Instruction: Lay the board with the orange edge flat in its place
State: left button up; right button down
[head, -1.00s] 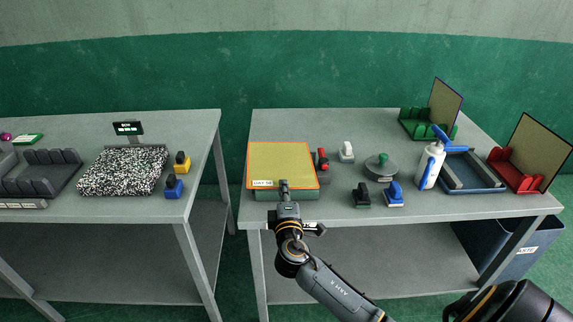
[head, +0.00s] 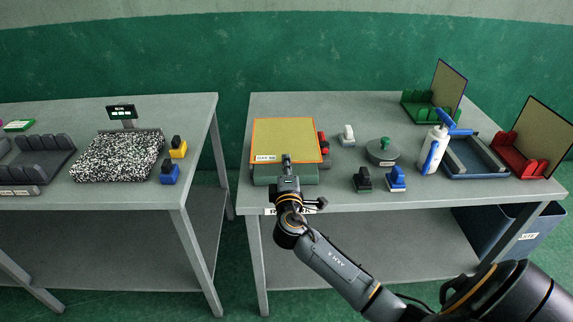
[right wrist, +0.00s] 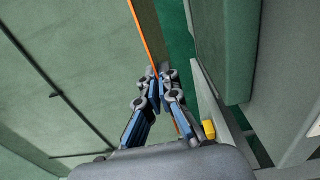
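The board with the orange edge (head: 285,138) is a yellow-olive panel with a small white label at its front left. In the head view it appears over a grey-green block (head: 268,174) at the left of the right table. I cannot tell whether it touches the block. My right gripper (head: 287,160) is at the board's front edge. In the right wrist view the orange edge (right wrist: 145,32) runs between the fingertips of my right gripper (right wrist: 157,82), which are closed on it. My left gripper is not in view.
Close to the board's right are a red-and-black block (head: 323,143) and a white-topped one (head: 347,135).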

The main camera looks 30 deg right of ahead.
notch_tip(320, 180, down, 6)
jog(key=b, duration=0.5)
jog(key=shift+f, duration=0.2)
jog(key=shift+w+f+b, duration=0.1)
jog(key=shift+f+b, duration=0.3)
jog(key=shift+b, duration=0.2)
jog(key=shift+f+b, duration=0.4)
jog(key=shift+b, duration=0.05)
dwell(0.4)
jog(key=c, duration=1.6)
grip_release()
jog(key=shift+c, duration=0.2)
jog(key=shift+f, duration=0.1)
